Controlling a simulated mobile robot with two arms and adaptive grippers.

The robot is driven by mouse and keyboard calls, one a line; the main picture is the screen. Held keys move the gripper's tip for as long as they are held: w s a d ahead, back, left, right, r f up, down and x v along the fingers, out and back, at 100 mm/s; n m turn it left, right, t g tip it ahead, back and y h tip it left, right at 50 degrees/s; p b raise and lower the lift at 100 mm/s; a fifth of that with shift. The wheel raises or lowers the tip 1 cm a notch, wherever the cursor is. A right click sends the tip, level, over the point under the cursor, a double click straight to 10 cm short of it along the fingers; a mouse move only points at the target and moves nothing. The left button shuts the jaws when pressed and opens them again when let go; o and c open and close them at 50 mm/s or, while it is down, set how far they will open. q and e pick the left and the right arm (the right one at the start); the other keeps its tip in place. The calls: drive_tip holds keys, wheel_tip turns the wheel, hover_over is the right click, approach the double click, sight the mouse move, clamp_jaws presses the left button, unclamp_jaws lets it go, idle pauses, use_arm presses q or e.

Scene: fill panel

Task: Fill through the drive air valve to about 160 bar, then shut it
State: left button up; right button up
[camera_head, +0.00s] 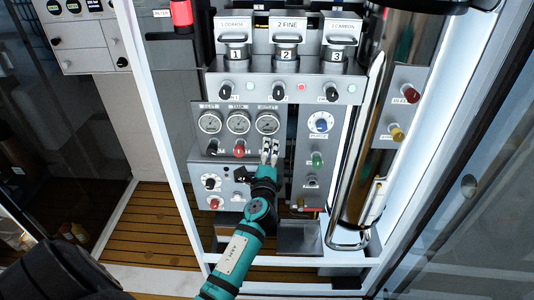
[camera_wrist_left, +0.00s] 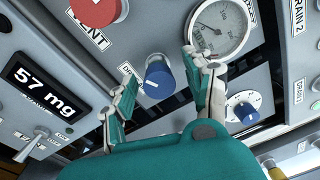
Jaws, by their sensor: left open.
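My left gripper (camera_head: 269,152) is open in front of the fill panel, below the right-hand of three round gauges. In the left wrist view a blue knob (camera_wrist_left: 159,76) with a white pointer line sits between the open fingers (camera_wrist_left: 165,95), with a gap visible on both sides. A label beside it begins "DR", the rest hidden by a finger, so I cannot fully confirm it as the drive air valve. A pressure gauge (camera_wrist_left: 220,28) is above right of the knob; its reading is too small to tell. In the head view the gripper hides the knob. My right gripper is not in view.
A red VENT knob (camera_wrist_left: 97,9) and a "57 mg" display (camera_wrist_left: 45,78) are close by. Another blue knob (camera_wrist_left: 245,110) is at the right. In the head view, a tall shiny cylinder (camera_head: 357,150) stands right of the panel, and a white upright (camera_head: 165,120) is left.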

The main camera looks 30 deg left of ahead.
use_arm(q)
drive_tip(key=v, duration=1.2)
idle(6.8)
